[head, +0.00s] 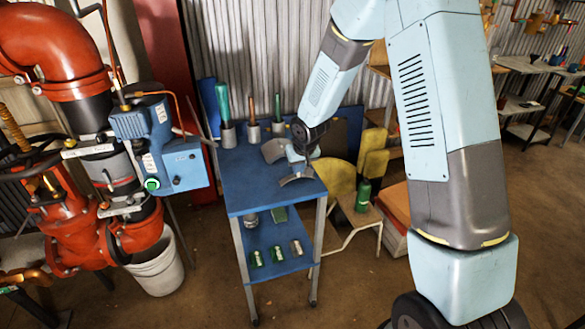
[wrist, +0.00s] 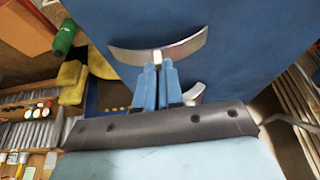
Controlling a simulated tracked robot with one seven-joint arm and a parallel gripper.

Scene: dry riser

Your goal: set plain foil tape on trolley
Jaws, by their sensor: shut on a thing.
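My gripper (wrist: 157,68) is shut on a curved silver piece (wrist: 180,52), which looks like the plain foil tape. The piece also shows in the head view (head: 297,179), over the front of the blue trolley's top (head: 240,187). I cannot tell whether it touches the top. A second curved silver piece (head: 273,150) is behind the gripper, and its edge shows in the wrist view (wrist: 194,94). My fingers partly hide both pieces.
Holders with green and brown handles (head: 226,125) stand along the trolley's back edge. Several cans (head: 276,253) sit on its lower shelf. A blue pump box (head: 160,150) on red pipes is at left. A yellow chair with a green bottle (head: 363,195) is at right.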

